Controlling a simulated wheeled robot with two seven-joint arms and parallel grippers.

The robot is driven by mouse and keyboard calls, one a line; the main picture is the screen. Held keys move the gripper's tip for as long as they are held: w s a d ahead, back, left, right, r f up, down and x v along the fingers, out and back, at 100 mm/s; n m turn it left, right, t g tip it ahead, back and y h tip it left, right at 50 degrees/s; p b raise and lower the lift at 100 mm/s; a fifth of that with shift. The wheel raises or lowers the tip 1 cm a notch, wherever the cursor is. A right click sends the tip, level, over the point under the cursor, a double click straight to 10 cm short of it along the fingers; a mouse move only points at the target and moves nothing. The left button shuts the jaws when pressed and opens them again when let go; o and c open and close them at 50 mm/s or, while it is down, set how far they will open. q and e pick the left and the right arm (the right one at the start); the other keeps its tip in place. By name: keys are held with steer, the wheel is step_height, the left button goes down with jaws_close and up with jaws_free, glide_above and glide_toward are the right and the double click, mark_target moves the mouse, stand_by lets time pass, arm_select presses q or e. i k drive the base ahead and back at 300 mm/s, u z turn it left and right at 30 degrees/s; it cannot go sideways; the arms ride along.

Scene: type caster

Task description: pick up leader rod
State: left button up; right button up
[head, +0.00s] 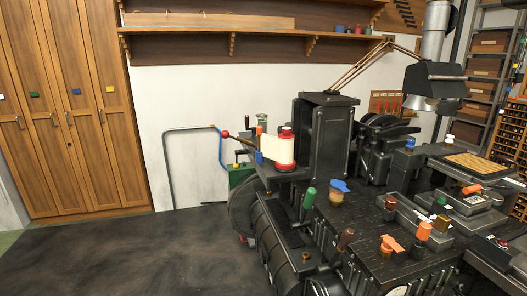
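Neither of my grippers shows in the head view. I cannot pick out a leader rod for certain; at this distance small parts are hard to tell apart. The dark type caster (322,128) stands right of centre. Its top (375,262) carries several small items, among them a green-handled piece (309,198), an orange-topped piece (424,231) and a flat orange piece (391,243). A blue piece (339,186) lies over a small tan jar (336,198).
A red and cream canister (285,150) stands on a ledge at the machine's left. The dark floor (150,250) at left is clear.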

mark_target(259, 130)
steer(key=u, duration=0.25)
steer(key=k, duration=0.6)
steer(key=u, duration=0.55)
steer(key=k, duration=0.65)
steer(key=u, duration=0.6)
steer(key=i, duration=4.35)
steer(key=z, duration=1.05)
steer(key=i, duration=1.05)
steer(key=z, duration=1.25)
